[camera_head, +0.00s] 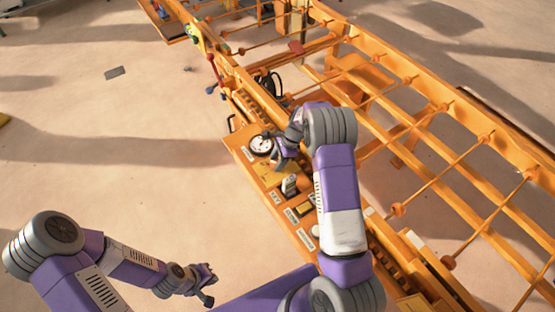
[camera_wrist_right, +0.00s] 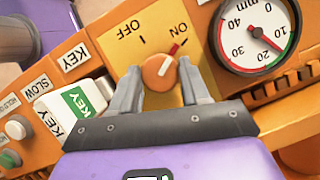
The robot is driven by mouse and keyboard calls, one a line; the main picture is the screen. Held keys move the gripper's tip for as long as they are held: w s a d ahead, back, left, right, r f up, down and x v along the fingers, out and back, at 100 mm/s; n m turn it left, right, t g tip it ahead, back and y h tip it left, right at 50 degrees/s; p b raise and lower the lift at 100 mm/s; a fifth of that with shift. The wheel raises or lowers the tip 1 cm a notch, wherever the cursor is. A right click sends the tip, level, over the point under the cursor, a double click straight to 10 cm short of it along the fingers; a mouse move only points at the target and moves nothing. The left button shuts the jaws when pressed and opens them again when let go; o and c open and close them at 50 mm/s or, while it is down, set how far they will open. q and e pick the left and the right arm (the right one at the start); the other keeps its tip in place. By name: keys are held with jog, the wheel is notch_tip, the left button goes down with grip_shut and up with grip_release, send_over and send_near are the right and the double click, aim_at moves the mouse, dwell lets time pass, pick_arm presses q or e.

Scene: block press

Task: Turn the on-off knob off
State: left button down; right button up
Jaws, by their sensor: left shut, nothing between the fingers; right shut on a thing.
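The on-off knob (camera_wrist_right: 158,73) is an orange round knob with a red pointer, on a yellow plate of the orange panel. Its pointer is turned up and right toward the ON label (camera_wrist_right: 179,29); the OFF label (camera_wrist_right: 131,30) is up and left. My right gripper (camera_wrist_right: 160,68) has a finger on each side of the knob and is shut on it. In the head view, my right gripper (camera_head: 285,150) is over the panel and hides the knob. My left gripper (camera_head: 207,285) is shut and empty, low over the floor, away from the panel.
A round white dial (camera_wrist_right: 256,34) is right of the knob; it also shows in the head view (camera_head: 261,145). A green-and-white key switch (camera_wrist_right: 86,102) and small buttons (camera_wrist_right: 17,128) are to the left. An orange frame with rods (camera_head: 440,110) lies beyond the panel. The floor at left is mostly clear.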

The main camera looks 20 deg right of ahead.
jog(key=n+g+p, duration=0.1)
jog(key=n, duration=0.1)
jog(key=shift+w+n, duration=0.1)
jog(key=shift+n, duration=0.2)
jog(key=n+g, duration=0.1)
jog(key=n, duration=0.1)
jog(key=shift+w+n, duration=0.1)
jog(key=shift+n, duration=0.3)
jog(key=n+g+h, duration=0.1)
jog(key=n, duration=0.2)
jog(key=shift+w+n+g+h, duration=0.1)
jog(key=shift+n+g+h, duration=0.5)
jog(key=shift+n, duration=1.4)
jog(key=o, duration=1)
jog(key=shift+r, duration=0.1)
jog(key=p+v, duration=0.1)
jog(key=v, duration=0.6)
jog(key=shift+w+d+r, duration=0.1)
jog(key=shift+w+r, duration=0.05)
jog(key=shift+r, duration=0.05)
